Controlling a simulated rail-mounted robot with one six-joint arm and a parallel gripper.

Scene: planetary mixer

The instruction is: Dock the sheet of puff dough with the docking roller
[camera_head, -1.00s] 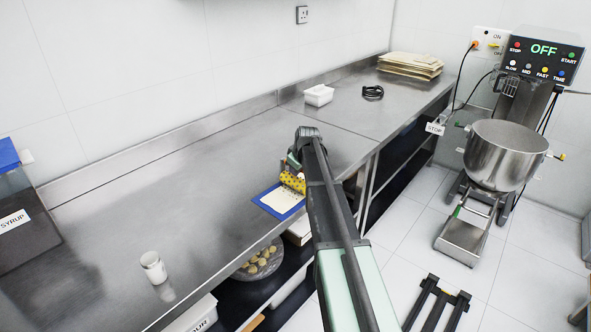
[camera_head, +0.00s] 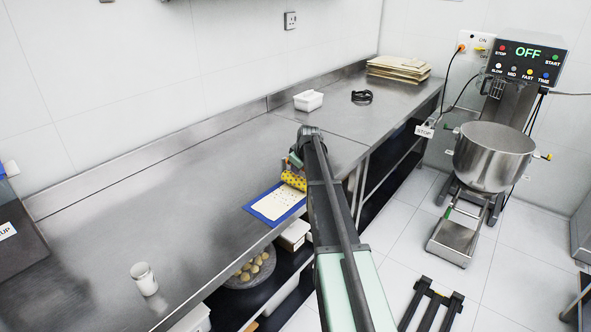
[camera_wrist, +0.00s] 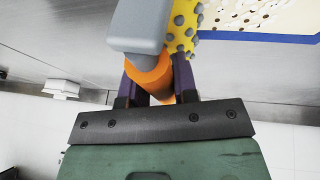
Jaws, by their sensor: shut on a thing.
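The docking roller (camera_head: 294,180) is a yellow cylinder with dark studs, resting at the far right end of the dough sheet. In the wrist view, its studded yellow drum (camera_wrist: 184,25) shows beyond a grey frame and an orange handle (camera_wrist: 152,76). My gripper (camera_wrist: 157,85) is shut on that handle, one dark finger on each side. The pale dough sheet (camera_head: 277,203) lies on a blue mat (camera_head: 262,213) at the counter's front edge. Small dark holes dot the sheet, and they also show in the wrist view (camera_wrist: 262,14). My arm hides the mat's right part.
A white cup (camera_head: 144,279) stands at the front left of the steel counter (camera_head: 190,185). A white tub (camera_head: 308,101), a black coil (camera_head: 362,97) and stacked sheets (camera_head: 398,68) sit farther back. The mixer (camera_head: 495,150) stands right.

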